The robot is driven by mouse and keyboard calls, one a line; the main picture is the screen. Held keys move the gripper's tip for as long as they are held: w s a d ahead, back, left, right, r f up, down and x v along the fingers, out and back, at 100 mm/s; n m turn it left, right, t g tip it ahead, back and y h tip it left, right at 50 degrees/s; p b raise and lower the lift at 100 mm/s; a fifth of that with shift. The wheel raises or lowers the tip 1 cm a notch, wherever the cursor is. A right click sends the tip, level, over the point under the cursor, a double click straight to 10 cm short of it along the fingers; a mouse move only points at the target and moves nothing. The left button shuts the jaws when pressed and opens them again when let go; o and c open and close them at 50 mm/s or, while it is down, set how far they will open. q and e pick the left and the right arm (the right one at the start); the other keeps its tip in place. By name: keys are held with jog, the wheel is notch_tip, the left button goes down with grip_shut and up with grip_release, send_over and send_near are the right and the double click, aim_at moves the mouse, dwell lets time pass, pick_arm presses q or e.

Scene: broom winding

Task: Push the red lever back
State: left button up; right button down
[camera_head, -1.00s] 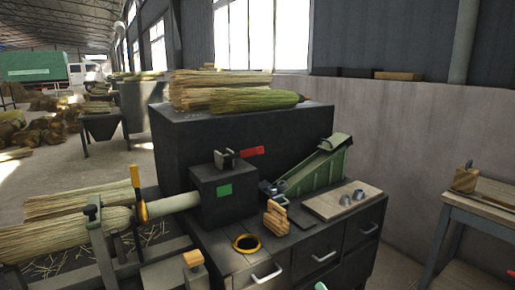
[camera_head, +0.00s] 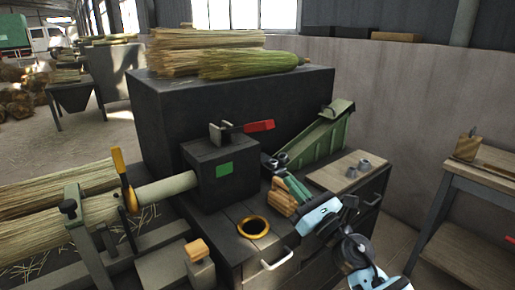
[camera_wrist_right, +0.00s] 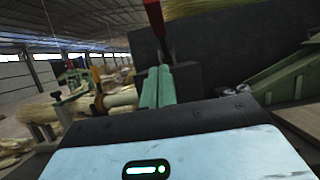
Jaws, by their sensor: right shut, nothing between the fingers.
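The red lever (camera_head: 260,126) sticks out to the right from a small bracket (camera_head: 218,131) on top of the dark machine head (camera_head: 205,165), which has a green square on its front. In the right wrist view the red lever (camera_wrist_right: 154,20) shows at the top, beyond the fingertips. My right gripper (camera_head: 284,180) is shut and empty, with its green fingers in front of and below the lever, apart from it. In the right wrist view its two fingers (camera_wrist_right: 157,75) lie together. My left gripper is not in view.
Wooden pieces (camera_head: 283,200) stand on the bench beside my right fingers. A green sloped chute (camera_head: 318,138) is to the right, and a yellow ring (camera_head: 253,227) is in front. Broom straw bundles (camera_head: 225,56) lie on the large dark cabinet (camera_head: 165,110) behind.

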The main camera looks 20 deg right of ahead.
jog(key=shift+w+f, duration=0.1)
dwell(0.3)
jog(key=s+r+p+x, duration=0.1)
jog(key=r+p+x, duration=0.1)
jog(key=x, duration=1)
jog(key=shift+w+r+p, duration=0.3)
jog(key=shift+r+p, duration=0.1)
jog(key=shift+r, duration=0.15)
